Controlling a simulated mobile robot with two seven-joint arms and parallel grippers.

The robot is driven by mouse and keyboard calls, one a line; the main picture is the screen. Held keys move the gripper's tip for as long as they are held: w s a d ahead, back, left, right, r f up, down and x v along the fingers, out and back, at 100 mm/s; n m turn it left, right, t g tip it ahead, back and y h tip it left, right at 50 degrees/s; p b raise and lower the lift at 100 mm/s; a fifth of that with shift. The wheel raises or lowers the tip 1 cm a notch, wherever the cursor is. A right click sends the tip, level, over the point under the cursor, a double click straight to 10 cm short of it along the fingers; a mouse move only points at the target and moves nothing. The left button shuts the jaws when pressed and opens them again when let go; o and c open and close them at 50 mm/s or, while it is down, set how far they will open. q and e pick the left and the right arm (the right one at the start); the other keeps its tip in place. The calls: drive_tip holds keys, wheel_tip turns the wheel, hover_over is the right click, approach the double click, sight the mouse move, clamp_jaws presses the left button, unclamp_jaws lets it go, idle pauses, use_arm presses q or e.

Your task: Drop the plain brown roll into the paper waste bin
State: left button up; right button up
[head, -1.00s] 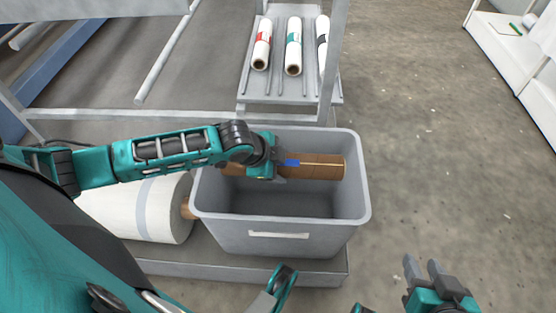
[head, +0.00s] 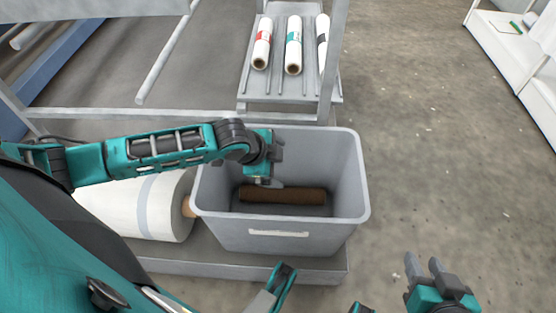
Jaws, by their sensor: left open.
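The plain brown roll (head: 285,195) lies lengthwise on the floor of the grey paper waste bin (head: 340,205), inside its walls. My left gripper (head: 275,172) is over the bin, above the roll's left part and apart from it. It is open and empty, though its fingers are partly hidden by its own housing. My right gripper (head: 424,268) is at the bottom right over the floor, away from the bin. Its two grey fingers stand apart with nothing between them.
A large white roll (head: 130,208) with a brown core lies left of the bin. Several printed rolls rest on a grey rack (head: 290,95) behind it. A white shelf (head: 510,50) stands at the far right. The concrete floor (head: 430,150) right of the bin is clear.

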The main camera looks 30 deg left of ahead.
use_arm(q)
drive_tip(key=p+v, duration=0.4)
drive_tip(key=v, duration=0.7)
drive_tip(key=shift+r, duration=0.25)
use_arm(e)
drive_tip(key=shift+s+d+r, duration=0.2)
drive_tip(key=shift+d+r, duration=0.15)
drive_tip(key=shift+r, duration=0.25)
drive_tip(key=shift+s+d+r, duration=0.2)
drive_tip(key=shift+d+r, duration=0.15)
drive_tip(key=shift+r, duration=0.25)
drive_tip(key=shift+a, duration=0.1)
